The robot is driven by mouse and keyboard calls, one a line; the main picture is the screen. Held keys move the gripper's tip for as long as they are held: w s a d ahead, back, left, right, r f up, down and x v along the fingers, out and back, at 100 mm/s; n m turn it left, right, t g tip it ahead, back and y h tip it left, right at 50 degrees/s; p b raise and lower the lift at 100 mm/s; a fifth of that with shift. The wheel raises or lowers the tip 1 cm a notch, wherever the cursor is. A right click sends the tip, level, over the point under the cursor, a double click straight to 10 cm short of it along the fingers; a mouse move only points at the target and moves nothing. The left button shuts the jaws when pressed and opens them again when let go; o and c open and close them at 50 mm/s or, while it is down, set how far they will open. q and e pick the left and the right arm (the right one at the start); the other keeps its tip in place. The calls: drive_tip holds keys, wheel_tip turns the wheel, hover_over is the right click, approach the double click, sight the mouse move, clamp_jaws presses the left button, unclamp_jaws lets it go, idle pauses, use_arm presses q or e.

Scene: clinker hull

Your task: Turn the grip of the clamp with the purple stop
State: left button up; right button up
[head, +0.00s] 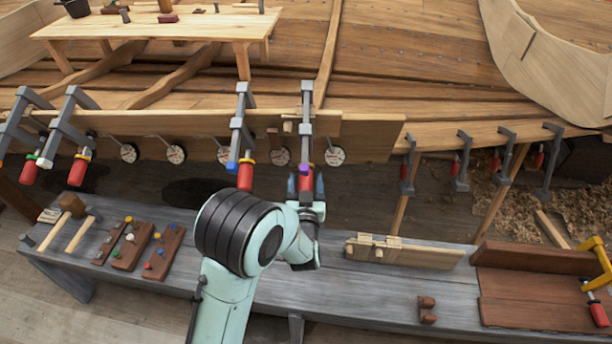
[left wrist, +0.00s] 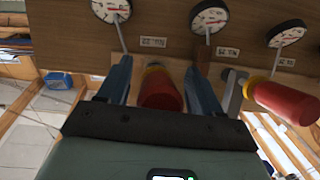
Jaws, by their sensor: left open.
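The clamp with the purple stop (head: 306,167) hangs on the plank edge near the middle of the head view, its red grip (head: 305,184) pointing down. My left gripper (head: 305,186) is open, with one finger on each side of this grip. In the left wrist view a red grip (left wrist: 160,92) with a yellow collar stands between the two open fingers (left wrist: 158,88), with a gap visible on the left side. Contact on the right side cannot be told. The purple stop is not seen in the wrist view. My right gripper is not in view.
A neighbouring clamp (head: 240,130) with a blue stop and red grip hangs close on the left; its grip (left wrist: 285,102) is at right in the wrist view. Round dials (head: 176,154) line the plank. A grey bench (head: 350,290) with wooden parts lies below.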

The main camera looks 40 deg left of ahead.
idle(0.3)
use_arm(q)
drive_tip(key=c, duration=1)
drive_tip(key=shift+r+p, duration=0.1)
drive_tip(key=shift+p, duration=0.2)
drive_tip(key=shift+m+g+y+p, duration=0.3)
drive_tip(key=shift+m+y+p, duration=0.3)
drive_tip(key=shift+m+p, duration=0.1)
drive_tip(key=shift+s+a+r+m+g+y+p, duration=0.1)
drive_tip(key=shift+m+g+y+p, duration=0.2)
drive_tip(key=shift+m+y+p, duration=0.15)
drive_tip(key=shift+s+a+m+g+y+p, duration=0.1)
drive_tip(key=shift+m+g+y+p, duration=0.25)
drive_tip(key=shift+m+p, duration=0.2)
drive_tip(key=shift+m+g+y+p, duration=0.25)
drive_tip(key=shift+m+y+p, duration=0.45)
drive_tip(key=shift+m, duration=0.1)
drive_tip(key=shift+a, duration=0.1)
